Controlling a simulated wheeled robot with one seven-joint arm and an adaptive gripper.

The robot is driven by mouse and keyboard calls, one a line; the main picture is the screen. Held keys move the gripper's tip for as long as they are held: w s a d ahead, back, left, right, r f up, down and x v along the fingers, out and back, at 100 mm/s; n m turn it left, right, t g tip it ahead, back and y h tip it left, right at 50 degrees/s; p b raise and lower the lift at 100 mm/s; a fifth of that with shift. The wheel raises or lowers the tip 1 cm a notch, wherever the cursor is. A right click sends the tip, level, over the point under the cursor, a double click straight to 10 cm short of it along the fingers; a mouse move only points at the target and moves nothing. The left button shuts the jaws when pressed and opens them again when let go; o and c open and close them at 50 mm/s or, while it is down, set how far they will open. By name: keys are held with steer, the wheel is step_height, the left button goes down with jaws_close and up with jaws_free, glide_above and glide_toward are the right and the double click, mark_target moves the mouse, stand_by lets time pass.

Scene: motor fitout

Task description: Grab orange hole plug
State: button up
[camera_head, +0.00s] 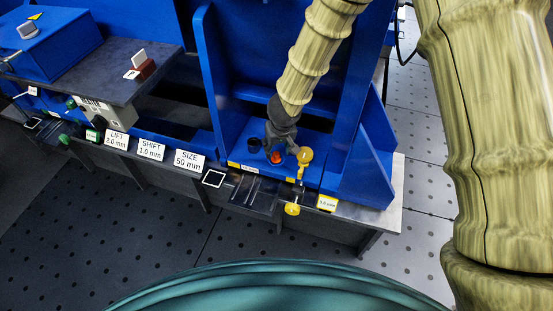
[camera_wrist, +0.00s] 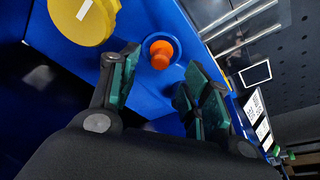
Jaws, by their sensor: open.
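The orange hole plug (camera_head: 276,157) sits on the blue fixture near the front of the bench. In the wrist view the orange hole plug (camera_wrist: 161,54) stands in a round blue seat, ahead of and between my fingers. My gripper (camera_head: 283,150) reaches down over it from above. In the wrist view my gripper (camera_wrist: 155,85) is open, with green pads on both sides and nothing between them. The plug looks slightly beyond the fingertips, apart from both.
A yellow knob (camera_head: 305,154) stands close on the right; it also shows large in the wrist view (camera_wrist: 85,18). A dark cylinder (camera_head: 254,145) stands on the left. Blue upright panels (camera_head: 222,80) flank my arm. Label plates (camera_head: 189,160) line the bench front.

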mark_target(276, 154)
steer(key=shift+b+x, duration=1.65)
steer(key=shift+x, duration=0.75)
steer(key=c, duration=0.9)
